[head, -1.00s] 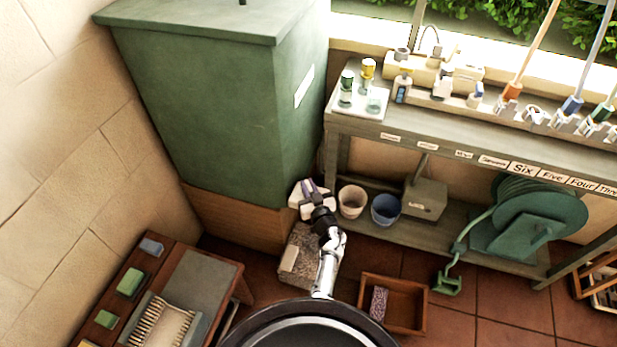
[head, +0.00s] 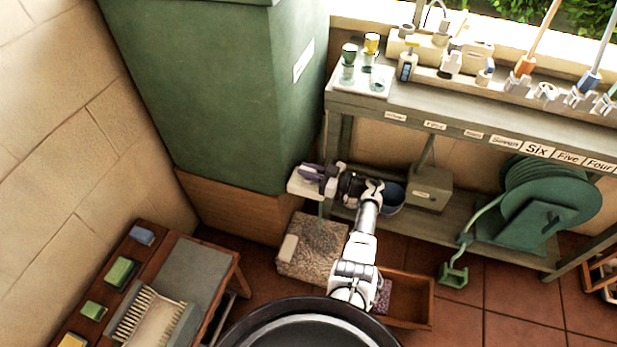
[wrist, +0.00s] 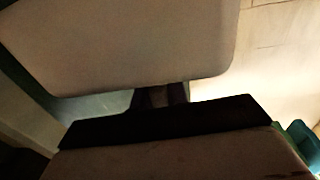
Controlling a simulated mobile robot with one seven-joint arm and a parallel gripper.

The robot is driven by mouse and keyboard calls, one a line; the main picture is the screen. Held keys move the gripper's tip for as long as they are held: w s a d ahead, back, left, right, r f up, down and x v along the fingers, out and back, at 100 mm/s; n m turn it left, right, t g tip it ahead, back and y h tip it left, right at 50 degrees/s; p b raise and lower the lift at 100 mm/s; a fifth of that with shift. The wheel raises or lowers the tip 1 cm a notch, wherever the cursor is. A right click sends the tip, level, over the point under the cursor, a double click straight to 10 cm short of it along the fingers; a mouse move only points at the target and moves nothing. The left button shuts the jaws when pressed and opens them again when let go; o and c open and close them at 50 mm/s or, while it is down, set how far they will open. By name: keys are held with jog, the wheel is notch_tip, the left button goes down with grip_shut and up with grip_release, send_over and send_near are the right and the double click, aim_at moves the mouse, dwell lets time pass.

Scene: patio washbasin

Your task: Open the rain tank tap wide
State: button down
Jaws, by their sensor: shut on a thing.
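The green rain tank (head: 225,95) stands on a wooden base (head: 235,208) at the left of the head view. My gripper (head: 312,178) is beside the tank's lower right corner, lying sideways with its fingers to the left. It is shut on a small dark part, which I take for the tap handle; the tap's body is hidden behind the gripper. In the wrist view a dark piece (wrist: 162,96) shows in the narrow gap between a large pale surface and a black edge. How far the tap is turned cannot be seen.
A speckled block (head: 312,250) lies on the floor below my gripper. A thin pale upright line shows above it, unclear. A blue pot (head: 391,197) and a hose reel (head: 545,205) are right, under the bench (head: 450,112). A wooden box (head: 408,300) sits near my arm.

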jog(key=shift+n+g+y+b, duration=0.3)
jog(key=shift+n+g+b, duration=0.3)
jog(key=shift+g+b, duration=0.25)
jog(key=c, duration=1.4)
grip_release()
jog(key=shift+d, duration=0.1)
jog(key=b+v, duration=0.2)
jog(key=v, duration=1.1)
jog(key=shift+s+d+b, duration=0.1)
jog(key=shift+d+b, duration=0.2)
jog(key=shift+b, duration=0.05)
